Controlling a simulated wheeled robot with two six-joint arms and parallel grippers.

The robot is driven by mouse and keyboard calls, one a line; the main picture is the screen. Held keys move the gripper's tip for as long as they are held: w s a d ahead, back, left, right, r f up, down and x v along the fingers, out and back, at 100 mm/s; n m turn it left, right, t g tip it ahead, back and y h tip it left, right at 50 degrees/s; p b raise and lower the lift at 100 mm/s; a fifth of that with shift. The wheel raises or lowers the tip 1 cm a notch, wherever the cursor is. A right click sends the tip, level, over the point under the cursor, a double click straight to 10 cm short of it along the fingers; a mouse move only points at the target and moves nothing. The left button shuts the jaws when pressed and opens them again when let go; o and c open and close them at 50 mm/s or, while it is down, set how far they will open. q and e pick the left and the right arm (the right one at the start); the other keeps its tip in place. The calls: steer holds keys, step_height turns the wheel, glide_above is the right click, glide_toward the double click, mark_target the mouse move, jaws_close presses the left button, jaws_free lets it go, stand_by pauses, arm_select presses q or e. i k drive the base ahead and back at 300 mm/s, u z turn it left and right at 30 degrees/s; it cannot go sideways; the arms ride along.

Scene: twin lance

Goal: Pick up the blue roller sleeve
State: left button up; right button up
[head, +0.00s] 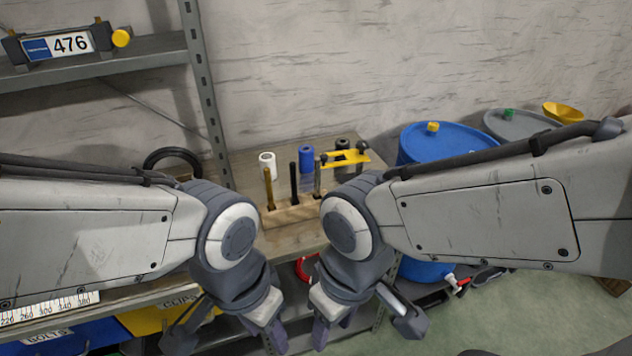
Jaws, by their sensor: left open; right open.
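The blue roller sleeve (306,158) stands upright on the wooden bench top, toward its back, between a white sleeve (267,165) and a dark sleeve (342,146). In front of it is a wooden block (289,213) with several upright pegs. My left gripper (277,340) points down in front of the bench, open and empty. My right gripper (318,335) is close beside it on the right, also open and empty. Both are well apart from the blue sleeve, nearer to me and lower in the picture.
A yellow bracket (345,158) sits by the pegs at the right. A metal shelf post (207,90) rises left of the bench. A blue drum (440,142) stands to the right. Labelled bins, including a yellow one (145,320), sit low at the left.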

mark_target(306, 153)
steer(key=z, duration=1.8)
steer(key=i, duration=1.25)
steer(key=u, duration=2.9)
steer(key=i, duration=0.5)
steer(key=z, duration=0.05)
